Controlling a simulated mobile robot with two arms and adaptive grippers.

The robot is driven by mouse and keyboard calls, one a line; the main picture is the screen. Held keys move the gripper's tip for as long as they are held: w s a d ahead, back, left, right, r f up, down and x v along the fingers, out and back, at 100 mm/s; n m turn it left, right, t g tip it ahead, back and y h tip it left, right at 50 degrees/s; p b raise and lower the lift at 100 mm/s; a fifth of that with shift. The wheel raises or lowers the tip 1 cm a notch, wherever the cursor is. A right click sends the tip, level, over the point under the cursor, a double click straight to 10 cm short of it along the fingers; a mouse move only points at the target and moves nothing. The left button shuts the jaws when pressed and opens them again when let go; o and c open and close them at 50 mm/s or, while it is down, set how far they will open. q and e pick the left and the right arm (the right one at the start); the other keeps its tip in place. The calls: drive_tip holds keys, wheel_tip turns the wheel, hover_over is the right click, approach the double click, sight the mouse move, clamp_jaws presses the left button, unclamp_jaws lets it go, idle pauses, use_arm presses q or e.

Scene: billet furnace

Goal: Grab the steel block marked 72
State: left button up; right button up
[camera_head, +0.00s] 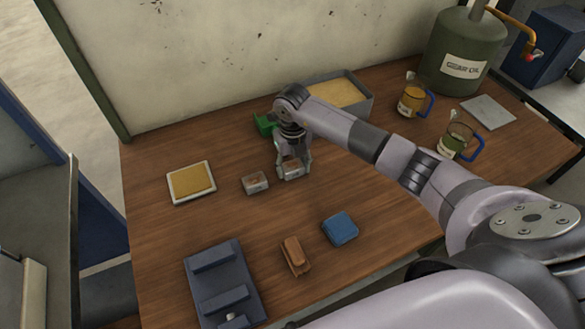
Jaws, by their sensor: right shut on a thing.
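Two small grey steel blocks are near the middle of the wooden table (165,235). The left steel block (255,183) lies free on the table. My right gripper (293,167) points down and is shut on the other steel block (292,170), just right of the free one. The marks on both blocks are too small to read. I cannot tell whether the held block still touches the table. My left gripper is not in view.
A white tray with a yellow pad (191,183) lies at left. A blue-grey fixture (224,284), a brown brush (295,256) and a blue pad (340,228) are in front. A grey bin (363,104), jugs (412,101) and a green oil can (462,52) stand behind.

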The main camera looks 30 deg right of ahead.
clamp_jaws()
drive_tip(key=shift+r, duration=0.1)
drive_tip(key=shift+w, duration=0.1)
idle(0.4)
